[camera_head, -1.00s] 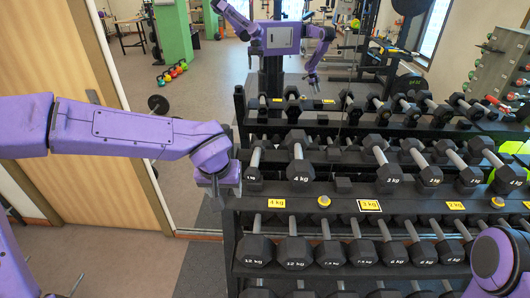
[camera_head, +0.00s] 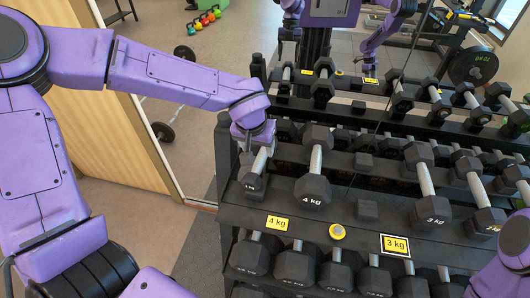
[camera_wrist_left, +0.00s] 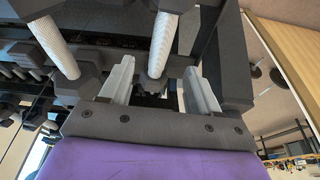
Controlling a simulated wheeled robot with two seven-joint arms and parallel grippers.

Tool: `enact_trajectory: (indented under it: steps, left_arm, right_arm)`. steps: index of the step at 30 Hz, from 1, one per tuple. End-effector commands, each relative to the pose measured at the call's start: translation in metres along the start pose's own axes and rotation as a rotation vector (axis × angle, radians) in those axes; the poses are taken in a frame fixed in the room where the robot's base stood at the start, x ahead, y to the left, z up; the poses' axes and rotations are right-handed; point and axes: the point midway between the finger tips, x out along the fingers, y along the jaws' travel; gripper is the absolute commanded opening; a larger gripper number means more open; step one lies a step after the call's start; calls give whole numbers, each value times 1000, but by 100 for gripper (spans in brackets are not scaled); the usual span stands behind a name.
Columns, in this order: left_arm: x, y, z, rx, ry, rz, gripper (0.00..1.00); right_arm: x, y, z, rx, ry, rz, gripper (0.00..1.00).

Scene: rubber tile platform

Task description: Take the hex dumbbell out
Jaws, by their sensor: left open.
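Black hex dumbbells with grey handles lie on the rack's upper shelf. The leftmost hex dumbbell (camera_head: 253,185) is small, and its label is too small to read. My left gripper (camera_head: 258,143) is over its rear part, with the rear head mostly hidden. In the left wrist view my open left gripper (camera_wrist_left: 158,68) has a grey dumbbell handle (camera_wrist_left: 161,45) in line with the gap between its fingers. I cannot tell whether they touch it. A larger 4 kg hex dumbbell (camera_head: 314,188) lies just to the right. My right gripper is out of view.
The black rack (camera_head: 300,222) carries several more dumbbells on its lower shelf. A 3 kg dumbbell (camera_head: 430,209) lies further right. A mirror behind reflects me and the rack.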

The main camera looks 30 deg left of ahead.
Motion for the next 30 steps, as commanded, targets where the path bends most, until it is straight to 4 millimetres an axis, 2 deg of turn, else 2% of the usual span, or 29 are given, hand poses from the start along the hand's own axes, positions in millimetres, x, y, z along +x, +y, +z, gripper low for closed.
enact_trajectory:
  steps: [1, 7, 13, 16, 22, 27, 28, 30]
  left_arm:
    - [10, 1, 0, 4, -3, -2, 62]
    - [36, 2, -6, 7, -5, -2, 62]
    - [72, -3, -10, 6, -6, -2, 62]
    - [80, -3, -10, 3, -4, 0, 62]
    - [80, -4, -10, 2, -3, 1, 62]
    - [80, -4, -10, 1, -3, 1, 6]
    - [80, -4, -10, 2, -3, 1, 0]
    - [80, -4, -10, 2, -3, 1, 0]
  right_arm:
    - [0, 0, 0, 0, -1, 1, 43]
    - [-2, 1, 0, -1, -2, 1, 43]
    - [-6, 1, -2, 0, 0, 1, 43]
    - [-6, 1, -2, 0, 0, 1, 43]
    - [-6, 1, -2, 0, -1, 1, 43]
    - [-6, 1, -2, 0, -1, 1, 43]
    - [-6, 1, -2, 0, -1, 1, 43]
    - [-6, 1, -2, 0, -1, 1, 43]
